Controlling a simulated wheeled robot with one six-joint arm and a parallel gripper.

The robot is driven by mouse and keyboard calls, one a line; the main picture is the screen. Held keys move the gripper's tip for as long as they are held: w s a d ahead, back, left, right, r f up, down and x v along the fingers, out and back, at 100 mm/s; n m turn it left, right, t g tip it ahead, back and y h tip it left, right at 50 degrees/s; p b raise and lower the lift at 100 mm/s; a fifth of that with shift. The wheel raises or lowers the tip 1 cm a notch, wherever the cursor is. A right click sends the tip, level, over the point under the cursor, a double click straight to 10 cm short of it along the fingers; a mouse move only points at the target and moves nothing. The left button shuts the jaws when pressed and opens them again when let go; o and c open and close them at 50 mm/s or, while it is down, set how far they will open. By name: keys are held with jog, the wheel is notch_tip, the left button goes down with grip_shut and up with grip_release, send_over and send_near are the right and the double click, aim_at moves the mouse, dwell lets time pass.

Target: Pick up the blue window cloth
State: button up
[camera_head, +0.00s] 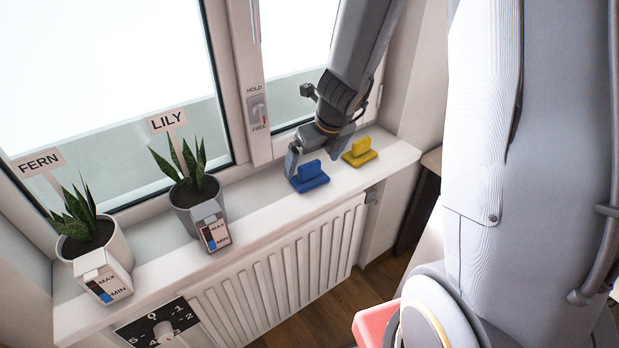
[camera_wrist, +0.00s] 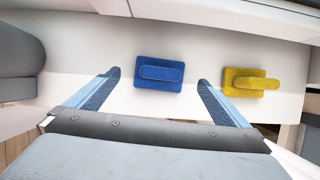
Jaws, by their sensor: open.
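The blue window cloth (camera_head: 309,178), a flat blue pad with a raised grip, lies on the white windowsill. In the wrist view the blue cloth (camera_wrist: 158,73) sits ahead of and between the two fingers. My gripper (camera_head: 308,160) is at the sill, just behind the cloth and partly overlapping it in the head view. In the wrist view my gripper (camera_wrist: 158,80) is open, with one finger on each side of the cloth's line and nothing held. The head view does not show clearly whether a finger touches the cloth.
A similar yellow cloth (camera_head: 359,152) lies to the right of the blue one, and shows in the wrist view (camera_wrist: 243,92). A grey pot (camera_head: 187,207) labelled LILY stands to the left, with a white FERN pot (camera_head: 114,243) further left. The window frame (camera_head: 252,90) rises behind the sill.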

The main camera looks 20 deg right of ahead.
aim_at(311, 165)
jog(key=shift+b+x, duration=1.55)
jog(key=shift+x, duration=1.1)
jog(key=c, duration=1.2)
jog(key=shift+o, duration=0.2)
jog(key=shift+r, duration=0.15)
notch_tip(311, 165, up, 10)
jog(key=p, duration=0.8)
